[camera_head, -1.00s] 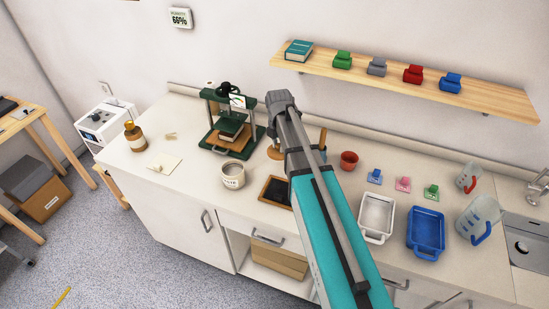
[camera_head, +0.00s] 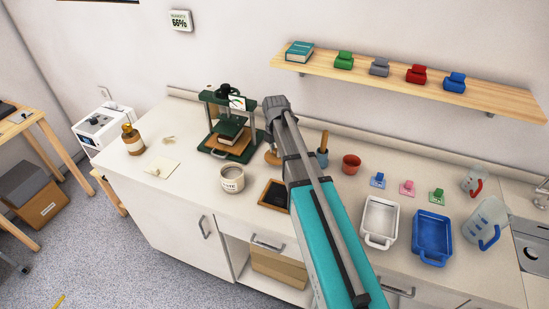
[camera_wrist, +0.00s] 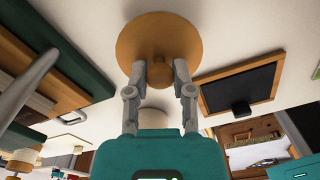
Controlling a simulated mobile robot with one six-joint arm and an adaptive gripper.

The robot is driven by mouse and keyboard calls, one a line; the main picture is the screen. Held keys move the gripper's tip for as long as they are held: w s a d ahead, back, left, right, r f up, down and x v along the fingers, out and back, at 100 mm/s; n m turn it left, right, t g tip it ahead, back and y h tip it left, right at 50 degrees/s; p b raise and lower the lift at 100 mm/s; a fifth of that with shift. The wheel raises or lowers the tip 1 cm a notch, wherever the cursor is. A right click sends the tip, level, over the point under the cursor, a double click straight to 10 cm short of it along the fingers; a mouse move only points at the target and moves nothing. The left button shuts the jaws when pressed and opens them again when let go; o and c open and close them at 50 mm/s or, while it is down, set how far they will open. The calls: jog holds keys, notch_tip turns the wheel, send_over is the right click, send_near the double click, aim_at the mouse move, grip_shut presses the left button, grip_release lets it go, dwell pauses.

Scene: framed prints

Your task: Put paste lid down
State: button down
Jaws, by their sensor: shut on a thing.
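The paste lid is a round wooden disc with a knob (camera_wrist: 158,32) in the wrist view. My gripper (camera_wrist: 159,68) is shut on its knob. In the head view the lid (camera_head: 271,158) shows only in part beside my arm, which hides my fingers. I cannot tell whether the lid touches the counter. The lettered white paste pot (camera_head: 232,181) stands upright and open on the counter, to the left of and in front of the lid. A pale round shape behind my fingers in the wrist view may be this pot.
A green press (camera_head: 230,130) stands behind the pot. A dark framed board (camera_head: 274,193) lies to the pot's right. A red cup (camera_head: 351,164), white tray (camera_head: 380,220) and blue tray (camera_head: 432,235) are right of my arm. An amber bottle (camera_head: 132,140) stands left.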

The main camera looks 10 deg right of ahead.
aim_at(275, 155)
jog(key=shift+w+f+b, duration=0.15)
jog(key=shift+f+b, duration=1.35)
jog(key=shift+f, duration=0.25)
jog(key=shift+f, duration=0.1)
jog(key=shift+c, duration=2.4)
grip_release()
notch_tip(275, 155, up, 12)
jog(key=p, duration=1.2)
